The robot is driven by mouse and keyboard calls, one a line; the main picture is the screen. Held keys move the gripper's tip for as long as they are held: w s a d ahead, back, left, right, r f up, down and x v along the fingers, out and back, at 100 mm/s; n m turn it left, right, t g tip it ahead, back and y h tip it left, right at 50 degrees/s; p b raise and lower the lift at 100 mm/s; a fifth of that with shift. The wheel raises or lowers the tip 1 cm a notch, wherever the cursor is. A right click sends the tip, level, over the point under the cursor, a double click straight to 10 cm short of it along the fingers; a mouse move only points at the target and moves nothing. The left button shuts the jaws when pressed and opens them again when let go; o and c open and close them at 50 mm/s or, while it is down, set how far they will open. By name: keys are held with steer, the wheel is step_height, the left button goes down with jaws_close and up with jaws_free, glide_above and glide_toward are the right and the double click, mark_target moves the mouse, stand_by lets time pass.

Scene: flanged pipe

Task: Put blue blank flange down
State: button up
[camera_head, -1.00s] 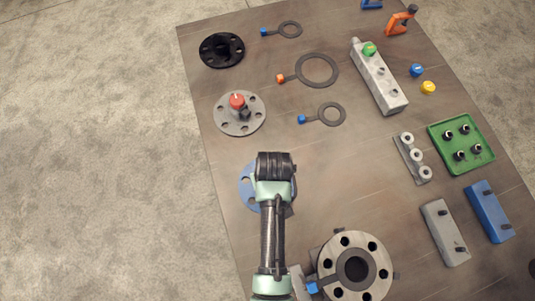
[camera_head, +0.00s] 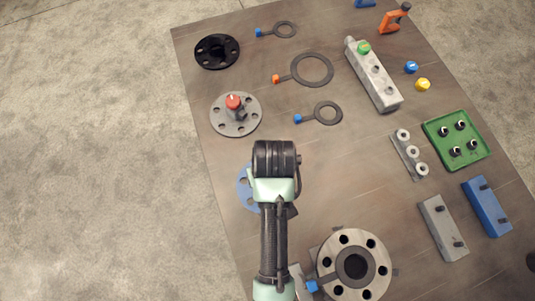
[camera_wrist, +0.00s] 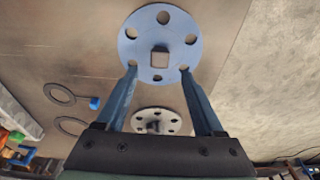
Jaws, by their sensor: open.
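The blue blank flange (camera_wrist: 158,32) lies flat on the table in the wrist view, a disc with several holes and a square piece at its centre. In the head view only its left part (camera_head: 246,188) shows; my arm hides the rest. My gripper (camera_wrist: 157,72) is open in the wrist view. Its two fingers point towards the flange and are spread apart, with their tips overlapping the near edge of the disc in the picture. Nothing is held between them. Whether the tips touch the flange cannot be told. In the head view the fingers are hidden behind my wrist.
A grey flange with a red knob (camera_head: 235,114) and a black flange (camera_head: 217,51) lie up-left. Gaskets with handles (camera_head: 312,70) lie near them. A large pipe flange (camera_head: 354,265) stands at lower right. A green tray (camera_head: 457,140) and blocks are at right.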

steer(key=w+r+m+t, duration=0.1)
steer(key=w+r+t, duration=0.4)
steer(key=r, duration=0.7)
steer(key=w+r+t, duration=0.3)
steer(key=w+r, duration=0.4)
steer(key=r, duration=0.4)
steer(key=w+r+m+t, duration=0.1)
steer(key=w+r+t, duration=0.45)
steer(key=r, duration=0.65)
step_height(320, 180, up, 17)
steer(key=s+t, duration=0.2)
steer(key=t, duration=0.3)
steer(key=s+r+t, duration=0.3)
steer(key=s+r, duration=0.2)
steer(key=r, duration=0.3)
steer(key=s+r+m+t, duration=0.1)
steer(key=s+r+t, duration=0.3)
steer(key=r, duration=0.4)
steer(key=shift+s+a+r+m+h, duration=0.15)
steer(key=shift+s+r+m+h, duration=0.2)
steer(key=shift+s, duration=0.25)
